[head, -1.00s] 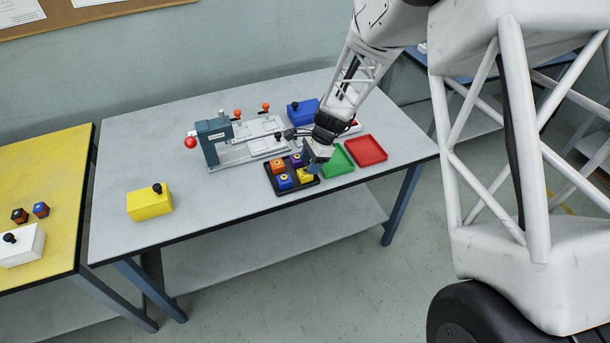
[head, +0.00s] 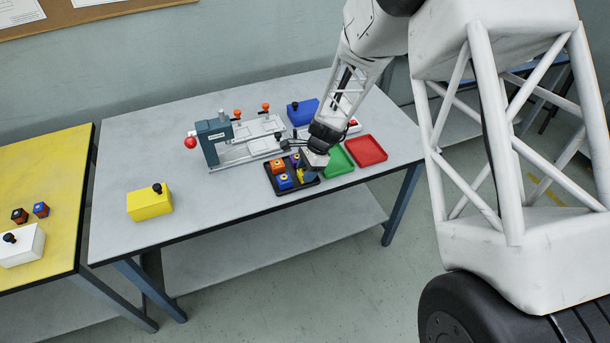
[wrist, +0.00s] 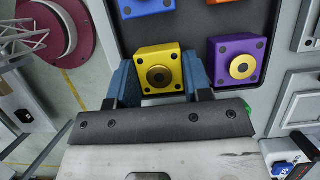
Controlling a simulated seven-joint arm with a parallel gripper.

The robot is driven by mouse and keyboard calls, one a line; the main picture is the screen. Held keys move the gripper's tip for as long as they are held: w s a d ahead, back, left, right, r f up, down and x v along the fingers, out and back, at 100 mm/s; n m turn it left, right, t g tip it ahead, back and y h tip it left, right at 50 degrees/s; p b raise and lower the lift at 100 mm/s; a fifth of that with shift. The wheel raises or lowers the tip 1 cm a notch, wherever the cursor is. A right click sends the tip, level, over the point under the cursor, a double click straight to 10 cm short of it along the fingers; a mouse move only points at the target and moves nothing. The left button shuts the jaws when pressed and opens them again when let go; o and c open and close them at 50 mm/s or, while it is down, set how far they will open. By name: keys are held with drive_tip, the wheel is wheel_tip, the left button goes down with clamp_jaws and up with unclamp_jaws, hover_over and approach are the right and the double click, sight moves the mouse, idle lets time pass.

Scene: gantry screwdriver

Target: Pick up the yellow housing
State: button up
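The yellow housing (wrist: 158,60) is a small cube with a round brass-rimmed hole and dark corner screws. In the head view the yellow housing (head: 304,174) is partly hidden behind my gripper (head: 313,170). It is at the front right of the black tray (head: 283,191). In the wrist view my gripper (wrist: 159,80) has one blue finger on each side of the yellow housing, close to its side faces. I cannot tell whether the fingers press on it. I see no clear lift from the tray.
An orange housing (head: 277,166), a blue housing (head: 285,182) and a purple housing (wrist: 238,61) stand close by in the tray. Green (head: 338,162) and red (head: 367,150) trays lie to the right. A clamp fixture (head: 213,140) stands behind.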

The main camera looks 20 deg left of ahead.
drive_tip(key=c, duration=0.4)
drive_tip(key=shift+c, duration=0.2)
drive_tip(key=shift+r, duration=0.25)
drive_tip(key=shift+r, duration=0.55)
wheel_tip(320, 180, up, 2)
drive_tip(key=s+d+r, duration=0.1)
drive_tip(key=s+d, duration=0.8)
drive_tip(key=s, duration=0.3)
drive_tip(key=shift+s+d+r, duration=0.2)
drive_tip(key=shift+s+d, duration=0.15)
drive_tip(key=shift+s, duration=0.05)
approach(302, 171)
drive_tip(key=w+a, duration=0.4)
drive_tip(key=w, duration=0.4)
drive_tip(key=w+a+f, duration=0.1)
drive_tip(key=w+a, duration=0.3)
drive_tip(key=w, duration=0.5)
drive_tip(key=shift+a, duration=0.4)
drive_tip(key=shift+w+f, duration=0.1)
